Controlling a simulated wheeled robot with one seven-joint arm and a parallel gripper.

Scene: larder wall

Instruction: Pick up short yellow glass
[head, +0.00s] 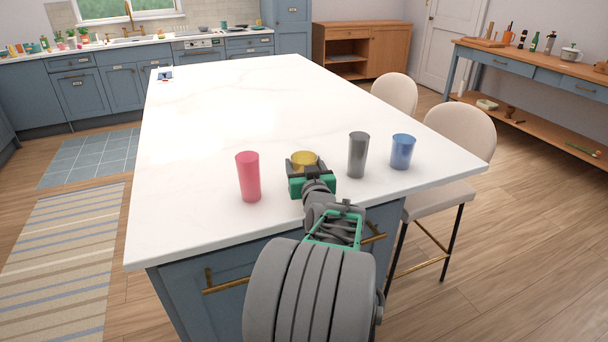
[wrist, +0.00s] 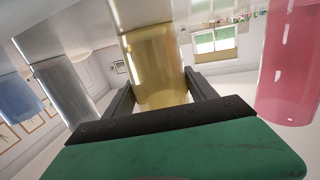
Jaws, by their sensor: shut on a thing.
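The short yellow glass (head: 304,158) is at the front part of the white island top, mostly hidden behind my gripper (head: 308,172) in the head view. In the wrist view the yellow glass (wrist: 155,65) stands between the two dark fingers of my gripper (wrist: 155,90), which are shut on its sides. The wrist picture looks upside down. I cannot tell whether the glass still touches the counter.
A pink glass (head: 248,177) stands to the left of my gripper. A dark grey glass (head: 358,155) and a blue glass (head: 402,152) stand to its right.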

